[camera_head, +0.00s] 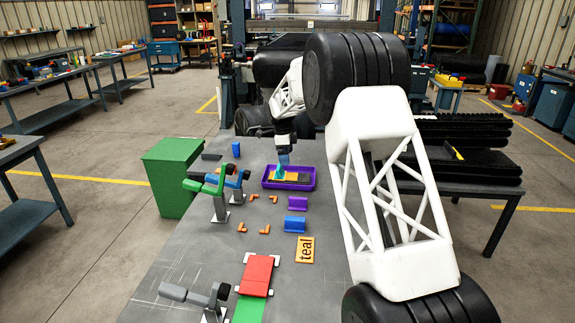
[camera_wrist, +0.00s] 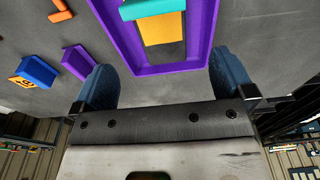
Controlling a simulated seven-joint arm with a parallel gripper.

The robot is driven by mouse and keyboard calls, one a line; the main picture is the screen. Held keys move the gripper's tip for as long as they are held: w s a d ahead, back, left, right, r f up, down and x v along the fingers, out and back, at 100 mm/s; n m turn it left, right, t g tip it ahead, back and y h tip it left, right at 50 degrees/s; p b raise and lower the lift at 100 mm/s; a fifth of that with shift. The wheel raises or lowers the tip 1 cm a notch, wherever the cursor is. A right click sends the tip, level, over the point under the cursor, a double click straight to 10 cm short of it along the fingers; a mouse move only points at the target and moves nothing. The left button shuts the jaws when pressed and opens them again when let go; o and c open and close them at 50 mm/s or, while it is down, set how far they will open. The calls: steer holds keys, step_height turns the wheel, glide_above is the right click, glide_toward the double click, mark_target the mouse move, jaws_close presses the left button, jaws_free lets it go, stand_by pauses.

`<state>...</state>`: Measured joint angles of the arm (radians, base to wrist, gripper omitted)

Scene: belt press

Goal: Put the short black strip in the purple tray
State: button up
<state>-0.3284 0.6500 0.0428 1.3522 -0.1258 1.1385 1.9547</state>
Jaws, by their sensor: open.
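The purple tray (camera_head: 267,184) stands on the grey bench, and its rim also shows in the wrist view (camera_wrist: 160,71). A teal piece (camera_wrist: 150,8) and an orange-yellow piece (camera_wrist: 163,29) lie in or over it. A dark patch (camera_head: 304,179) shows in the tray beside the orange; I cannot tell if it is the short black strip. Another dark flat piece (camera_head: 211,156) lies on the bench near the green box. My gripper (camera_head: 284,160) is just above the tray. In the wrist view its two blue fingers (camera_wrist: 163,75) are wide apart with nothing gripped between them.
A green box (camera_head: 172,175) stands at the bench's left edge. Green and blue clamps (camera_head: 219,190) stand left of the tray.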

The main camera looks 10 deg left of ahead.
steer(key=shift+a+r, duration=0.2)
steer(key=shift+r, duration=1.4)
steer(key=s+d+r+n, duration=0.3)
steer(key=s+d+r, duration=0.35)
steer(key=s, duration=0.35)
steer(key=s+d+r+n+t, duration=0.1)
steer(key=s+d+r+n, duration=0.2)
steer(key=s+d+r, duration=0.45)
steer(key=s+d+r+n, duration=0.35)
steer(key=s+d, duration=0.35)
steer(key=s, duration=0.6)
steer(key=s+d+f+n, duration=0.2)
steer(key=s+d, duration=0.1)
steer(key=s, duration=0.9)
steer(key=s+d+f+n+t+y, duration=0.1)
steer(key=s+d+f+n, duration=0.1)
steer(key=s, duration=1.1)
steer(key=s+d+f+n, duration=0.3)
steer(key=s+d, duration=0.3)
steer(key=s, duration=0.7)
steer(key=shift+n+t, duration=0.3)
steer(key=shift+n, duration=0.35)
steer(key=shift+f, duration=0.1)
